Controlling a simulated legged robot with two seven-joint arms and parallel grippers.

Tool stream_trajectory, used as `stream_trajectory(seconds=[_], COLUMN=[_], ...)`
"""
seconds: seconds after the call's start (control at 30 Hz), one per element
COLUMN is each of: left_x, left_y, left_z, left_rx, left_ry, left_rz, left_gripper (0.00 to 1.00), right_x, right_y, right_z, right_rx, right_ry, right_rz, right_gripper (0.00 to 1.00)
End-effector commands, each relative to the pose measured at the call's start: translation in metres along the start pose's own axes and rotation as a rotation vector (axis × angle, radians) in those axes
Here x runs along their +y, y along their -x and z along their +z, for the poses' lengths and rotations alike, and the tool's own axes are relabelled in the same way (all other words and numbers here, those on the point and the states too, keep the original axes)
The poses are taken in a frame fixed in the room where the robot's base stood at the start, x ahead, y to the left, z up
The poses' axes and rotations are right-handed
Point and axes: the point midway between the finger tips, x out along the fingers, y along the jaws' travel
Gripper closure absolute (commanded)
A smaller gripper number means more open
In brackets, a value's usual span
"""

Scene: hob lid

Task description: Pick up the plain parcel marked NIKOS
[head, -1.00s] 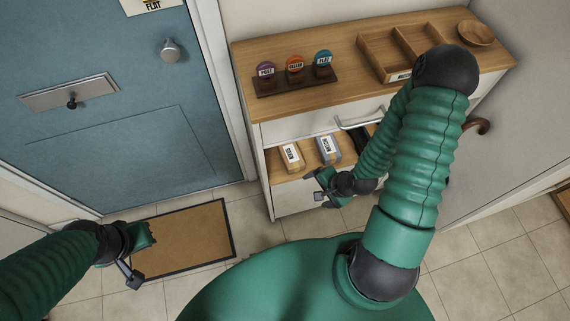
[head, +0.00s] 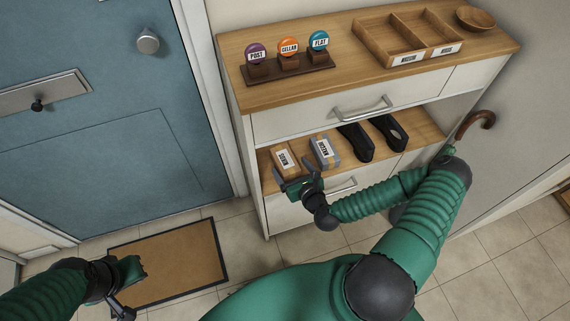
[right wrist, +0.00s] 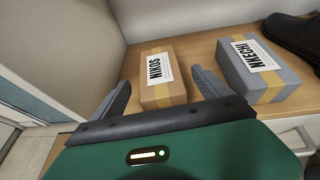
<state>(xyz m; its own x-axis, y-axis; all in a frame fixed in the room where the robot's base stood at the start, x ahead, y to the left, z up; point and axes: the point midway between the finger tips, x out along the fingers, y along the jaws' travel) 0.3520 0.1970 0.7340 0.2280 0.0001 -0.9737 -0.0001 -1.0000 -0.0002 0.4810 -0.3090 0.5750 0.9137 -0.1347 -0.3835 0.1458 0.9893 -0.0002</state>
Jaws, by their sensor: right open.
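In the right wrist view the same parcel (right wrist: 160,72) shows a white label and a yellow tape strip. My right gripper (head: 294,180) is open and empty at the shelf's front edge, just before the parcel. In the right wrist view its two fingers (right wrist: 162,82) point at the parcel, one towards each side; contact cannot be told. My left gripper (head: 124,292) is low at the left, away from the shelf, and its jaws are unclear.
A grey parcel marked NKECHI (head: 325,152) lies just right of the NIKOS one, with black shoes (head: 356,142) beyond it. A drawer with a handle (head: 362,108) is above the shelf. The cabinet top holds labelled knobs (head: 289,50), a divided tray (head: 395,50) and a bowl (head: 474,19).

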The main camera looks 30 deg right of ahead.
Motion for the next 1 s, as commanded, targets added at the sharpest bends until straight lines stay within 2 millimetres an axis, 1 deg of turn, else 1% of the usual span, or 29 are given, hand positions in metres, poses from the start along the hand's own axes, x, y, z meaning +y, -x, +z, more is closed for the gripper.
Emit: stream_trajectory(seconds=[0.07,0.2,0.3,0.4,0.57,1.0], left_x=[0.0,0.0,0.0,0.0,0.0,0.0], left_y=[-0.004,-0.013,-0.015,-0.015,-0.014,-0.015], left_z=[0.001,0.003,0.004,0.004,0.004,0.004], left_rx=[0.0,0.0,0.0,0.0,0.0,0.0], left_ry=[0.0,0.0,0.0,0.0,0.0,0.0], left_rz=[0.0,0.0,0.0,0.0,0.0,0.0], left_gripper=[1.0,1.0,1.0,1.0,1.0,1.0], right_x=[0.0,0.001,0.001,0.0,0.001,0.0], right_y=[-0.009,-0.036,-0.05,-0.055,-0.054,-0.054], right_z=[0.0,0.002,0.002,0.004,0.004,0.004], right_rx=[-0.002,-0.002,0.0,-0.001,-0.001,0.0], right_ry=[0.002,0.002,0.002,0.0,0.0,0.0], right_rz=[0.002,0.002,0.002,0.002,0.002,0.002], right_gripper=[0.13,0.13,0.13,0.13,0.13,0.7])
